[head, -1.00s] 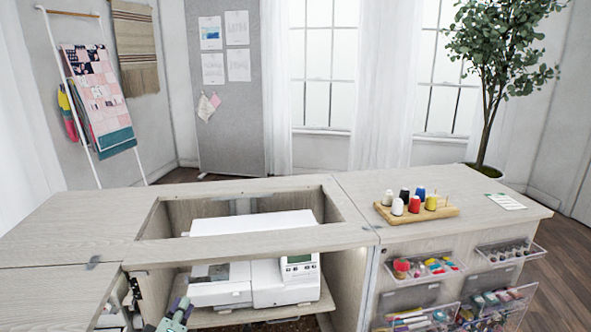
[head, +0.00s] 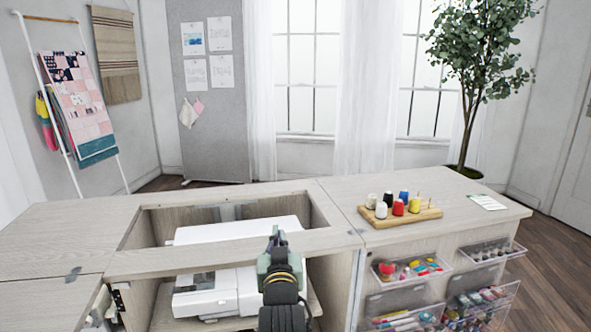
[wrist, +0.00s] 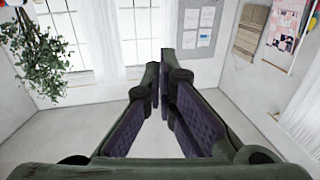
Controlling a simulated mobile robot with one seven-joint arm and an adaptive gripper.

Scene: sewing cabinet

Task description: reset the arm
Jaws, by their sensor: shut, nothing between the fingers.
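My gripper (head: 276,234) shows in the head view at the lower middle, in front of the sewing cabinet (head: 341,240). It points upward, and its dark wrist is below it. In the wrist view its two fingers (wrist: 164,72) come together with nothing between them. The white sewing machine (head: 205,296) sits inside the cabinet's opening. My gripper and arm hide part of the machine's right side in the head view.
A wooden spool stand (head: 428,214) with several thread spools is on the cabinet top at the right. Clear open drawers (head: 412,265) stick out from its front right. The space around my fingers in the wrist view is free.

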